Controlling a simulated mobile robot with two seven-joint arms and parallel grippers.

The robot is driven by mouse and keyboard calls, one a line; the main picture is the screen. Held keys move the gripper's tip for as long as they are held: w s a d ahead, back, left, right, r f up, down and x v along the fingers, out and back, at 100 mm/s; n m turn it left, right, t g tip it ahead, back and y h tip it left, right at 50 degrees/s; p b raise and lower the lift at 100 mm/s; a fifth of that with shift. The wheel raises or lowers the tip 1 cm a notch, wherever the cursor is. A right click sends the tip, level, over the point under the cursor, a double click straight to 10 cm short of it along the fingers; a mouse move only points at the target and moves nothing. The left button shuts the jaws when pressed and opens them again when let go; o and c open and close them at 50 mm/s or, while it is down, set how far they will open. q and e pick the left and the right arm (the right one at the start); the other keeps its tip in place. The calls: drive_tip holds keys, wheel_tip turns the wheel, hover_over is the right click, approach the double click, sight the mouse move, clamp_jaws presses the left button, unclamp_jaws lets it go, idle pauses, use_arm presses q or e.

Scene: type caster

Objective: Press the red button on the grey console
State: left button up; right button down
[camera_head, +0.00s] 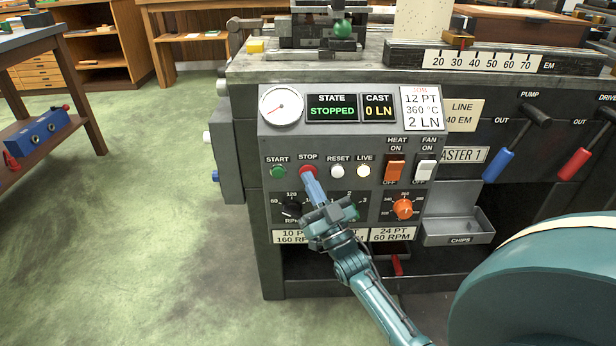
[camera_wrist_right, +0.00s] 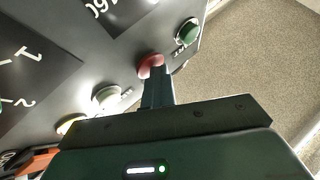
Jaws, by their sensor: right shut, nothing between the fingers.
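The grey console (camera_head: 350,150) stands at the front of the machine, with a row of buttons. The red button (camera_head: 308,171), labelled STOP, sits between the green START button (camera_head: 278,172) and the white RESET button (camera_head: 337,172). My right gripper (camera_head: 309,175) is shut and empty, with its fingertips at the red button's lower edge. In the right wrist view the red button (camera_wrist_right: 150,66) shows just beyond the fingertips, which cover part of it. They seem to touch it or nearly so; I cannot tell which. The display (camera_head: 332,107) reads STATE STOPPED. My left gripper is not in view.
A yellow-white LIVE button (camera_head: 363,171), an orange HEAT switch (camera_head: 394,168) and a white FAN switch (camera_head: 425,167) are close on the right. Dials (camera_head: 404,208) lie below. A CHIPS tray (camera_head: 458,232) juts out lower right. Open floor (camera_head: 140,230) lies left.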

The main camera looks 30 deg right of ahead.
drive_tip(key=shift+s+a+p, duration=0.15)
drive_tip(key=shift+s+p, duration=0.1)
drive_tip(key=shift+p, duration=0.05)
drive_tip(key=s+a+p, duration=0.3)
drive_tip(key=s, duration=0.2)
idle(0.6)
drive_tip(key=shift+a, duration=0.1)
idle(0.5)
